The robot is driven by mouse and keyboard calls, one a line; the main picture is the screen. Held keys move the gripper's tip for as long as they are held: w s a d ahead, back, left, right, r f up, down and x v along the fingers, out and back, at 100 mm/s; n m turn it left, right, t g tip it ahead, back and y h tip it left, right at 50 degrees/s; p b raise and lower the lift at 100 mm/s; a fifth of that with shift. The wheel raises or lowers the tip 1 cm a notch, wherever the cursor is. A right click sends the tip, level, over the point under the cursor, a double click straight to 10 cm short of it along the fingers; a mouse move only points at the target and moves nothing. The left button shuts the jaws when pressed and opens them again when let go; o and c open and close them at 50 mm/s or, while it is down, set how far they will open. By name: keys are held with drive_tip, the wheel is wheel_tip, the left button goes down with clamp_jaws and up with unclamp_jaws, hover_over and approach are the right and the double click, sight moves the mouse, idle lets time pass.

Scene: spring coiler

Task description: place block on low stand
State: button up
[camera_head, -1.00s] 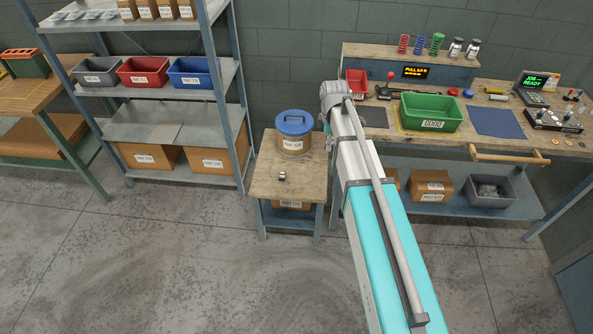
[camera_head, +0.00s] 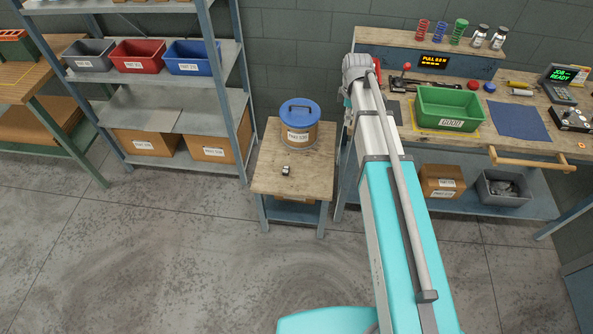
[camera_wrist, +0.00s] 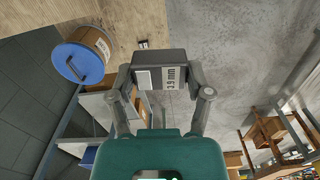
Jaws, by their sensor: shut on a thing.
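A dark grey block (camera_wrist: 172,62) with a white "3.9 mm" label is between the fingers of my gripper (camera_wrist: 160,84) in the wrist view. The fingers are shut on its two sides. The low stand (camera_head: 310,186) is a small wooden-topped table in the middle of the head view. Its wooden top (camera_wrist: 135,18) also shows at the upper part of the wrist view, beyond the block. In the head view my arm hides the gripper and the block. The wrist view does not show the block resting on the stand.
A blue-lidded drum (camera_head: 299,136) stands at the back of the stand. A small metal piece (camera_head: 285,170) lies nearer its front left. The stand's front right is clear. A shelf rack (camera_head: 232,95) is left; a workbench (camera_head: 480,130) with a green bin (camera_head: 446,106) is right.

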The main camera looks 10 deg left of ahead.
drive_tip(key=shift+d, duration=0.1)
idle(0.3)
drive_tip(key=shift+s+a+f+b, duration=0.1)
drive_tip(key=shift+a+f+b, duration=0.15)
drive_tip(key=shift+f+b, duration=0.55)
drive_tip(key=s+a+f+b, duration=0.2)
drive_tip(key=a+f+b, duration=0.2)
drive_tip(key=f+b, duration=0.7)
drive_tip(key=s+a+f+b, duration=0.3)
drive_tip(key=a+f+b, duration=0.1)
drive_tip(key=f+b, duration=0.7)
drive_tip(key=s+a+f+n+b, duration=0.1)
drive_tip(key=s+a+f+b, duration=0.2)
drive_tip(key=f+b, duration=0.9)
drive_tip(key=shift+a, duration=1.1)
drive_tip(key=shift+w, duration=0.1)
drive_tip(key=b, duration=0.9)
hover_over(300, 185)
wheel_tip(300, 185, down, 9)
drive_tip(key=shift+d+f, duration=0.1)
